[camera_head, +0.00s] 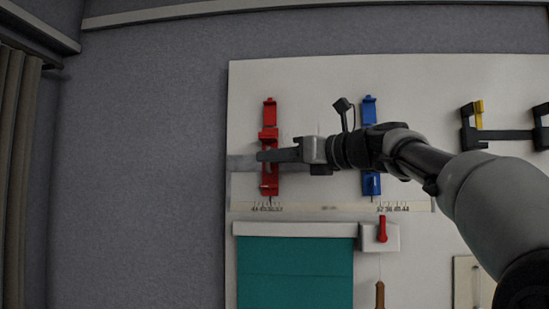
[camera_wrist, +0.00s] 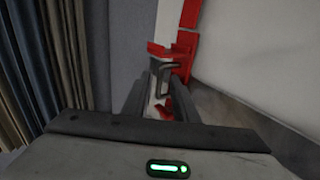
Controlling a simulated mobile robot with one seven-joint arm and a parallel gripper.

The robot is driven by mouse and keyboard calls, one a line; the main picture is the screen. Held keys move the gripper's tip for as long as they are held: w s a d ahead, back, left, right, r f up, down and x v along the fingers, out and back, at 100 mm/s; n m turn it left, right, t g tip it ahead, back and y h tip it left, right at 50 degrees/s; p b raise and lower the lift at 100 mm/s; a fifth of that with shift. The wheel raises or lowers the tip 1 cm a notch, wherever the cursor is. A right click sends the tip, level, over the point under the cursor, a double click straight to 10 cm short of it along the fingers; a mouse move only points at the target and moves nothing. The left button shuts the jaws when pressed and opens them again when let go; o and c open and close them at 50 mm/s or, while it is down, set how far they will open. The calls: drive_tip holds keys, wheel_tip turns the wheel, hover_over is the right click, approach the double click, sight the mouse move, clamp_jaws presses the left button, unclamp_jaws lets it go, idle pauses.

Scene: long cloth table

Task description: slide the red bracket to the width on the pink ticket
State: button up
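The red bracket (camera_head: 269,135) is on a vertical red holder at the left of the pale board in the head view. Its red parts also show in the wrist view (camera_wrist: 182,45), beyond the fingertips. My gripper (camera_head: 262,156) reaches in from the right, with its fingers across the front of the bracket. In the wrist view, my gripper's fingers (camera_wrist: 165,85) stand around a narrow space with a little red in it. Whether they grip the bracket is not clear. No pink ticket is visible in either view.
A blue bracket (camera_head: 369,110) stands to the right behind my arm. A scale strip (camera_head: 330,208) with marks runs below both brackets. Lower down are a teal panel (camera_head: 295,275) and a red lever (camera_head: 382,229). A yellow and black piece (camera_head: 479,115) is at the right.

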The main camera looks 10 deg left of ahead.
drive_tip(key=b+v, duration=0.3)
drive_tip(key=v, duration=1.4)
drive_tip(key=shift+d, duration=0.2)
